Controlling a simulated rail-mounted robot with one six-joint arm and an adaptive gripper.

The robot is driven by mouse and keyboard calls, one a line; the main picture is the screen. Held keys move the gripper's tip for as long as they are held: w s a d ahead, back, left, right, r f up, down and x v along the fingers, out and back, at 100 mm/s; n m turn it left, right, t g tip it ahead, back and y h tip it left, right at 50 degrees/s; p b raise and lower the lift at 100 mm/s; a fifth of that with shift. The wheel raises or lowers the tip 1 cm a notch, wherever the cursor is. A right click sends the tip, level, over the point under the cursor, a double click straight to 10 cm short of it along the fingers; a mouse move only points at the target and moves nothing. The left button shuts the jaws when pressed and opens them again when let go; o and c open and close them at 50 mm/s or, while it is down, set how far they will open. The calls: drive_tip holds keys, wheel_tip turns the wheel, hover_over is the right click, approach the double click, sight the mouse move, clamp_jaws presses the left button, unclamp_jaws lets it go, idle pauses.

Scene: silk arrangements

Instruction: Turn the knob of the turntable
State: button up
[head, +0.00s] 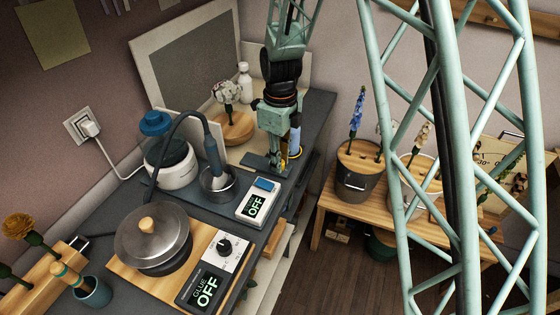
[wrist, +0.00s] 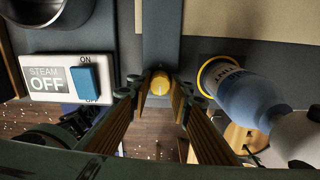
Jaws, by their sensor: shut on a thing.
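In the head view my gripper (head: 279,163) is beside the counter edge, and the knob is too hidden to make out there. A round wooden disc (head: 235,133), which looks like the turntable, stands behind and left of my gripper with a white flower on it.
A steam switch box (wrist: 30,68) reading OFF sits left of the knob. A blue bottle (wrist: 245,98) with a yellow ring is close on the right. A metal cup (head: 218,188), a lidded pot (head: 152,240) and a glue panel (head: 205,288) reading OFF are farther along the counter.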

idle(0.4)
drive_tip(key=o, duration=0.9)
drive_tip(key=shift+r, duration=6)
drive_tip(key=shift+d+r, duration=0.1)
drive_tip(key=shift+r, duration=0.05)
